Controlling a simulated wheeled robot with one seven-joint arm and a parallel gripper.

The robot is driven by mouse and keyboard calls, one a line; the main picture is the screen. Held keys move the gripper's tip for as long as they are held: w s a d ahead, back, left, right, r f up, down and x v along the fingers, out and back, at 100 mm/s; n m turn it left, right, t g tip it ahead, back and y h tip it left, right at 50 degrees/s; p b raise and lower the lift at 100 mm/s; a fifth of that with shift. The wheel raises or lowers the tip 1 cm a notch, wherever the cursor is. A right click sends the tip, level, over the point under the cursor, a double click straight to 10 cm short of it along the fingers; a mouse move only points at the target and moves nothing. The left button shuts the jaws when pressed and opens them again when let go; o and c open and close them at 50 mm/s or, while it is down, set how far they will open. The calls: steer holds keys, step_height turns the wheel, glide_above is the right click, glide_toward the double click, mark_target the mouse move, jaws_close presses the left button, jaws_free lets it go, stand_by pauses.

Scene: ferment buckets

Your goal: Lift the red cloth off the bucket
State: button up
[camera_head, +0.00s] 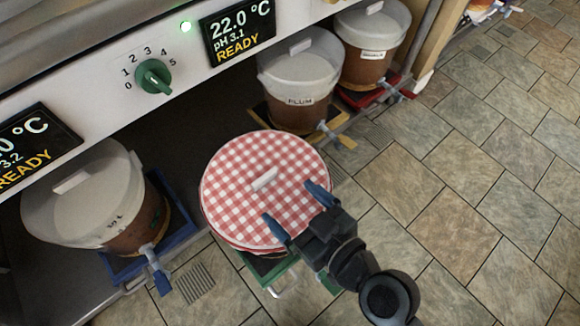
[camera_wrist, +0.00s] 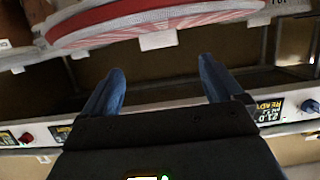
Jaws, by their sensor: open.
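The red and white checked cloth (camera_head: 235,175) covers the top of a bucket in the middle of the head view. A pale handle (camera_head: 264,179) stands up at its centre. The bucket under the cloth is mostly hidden. My gripper (camera_head: 292,207) is open, with its blue fingers over the near right part of the cloth, and nothing is between them. In the wrist view the cloth (camera_wrist: 150,18) shows beyond the fingers, with the pale handle (camera_wrist: 158,40) near the gap between the fingertips. I cannot tell whether a finger touches the cloth.
Lidded buckets stand at left (camera_head: 75,190), behind (camera_head: 300,80) and at the far back (camera_head: 372,40). A panel with a green knob (camera_head: 153,77) and displays overhangs them. A green base (camera_head: 268,270) sits below the covered bucket. Tiled floor at right (camera_head: 450,210) is clear.

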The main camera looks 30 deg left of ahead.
mark_target(266, 179)
steer(key=x, duration=0.7)
steer(key=shift+w+a+f+b, duration=0.1)
steer(key=shift+w+a+b, duration=0.05)
steer(key=shift+a+b, duration=0.2)
steer(key=c, duration=1.2)
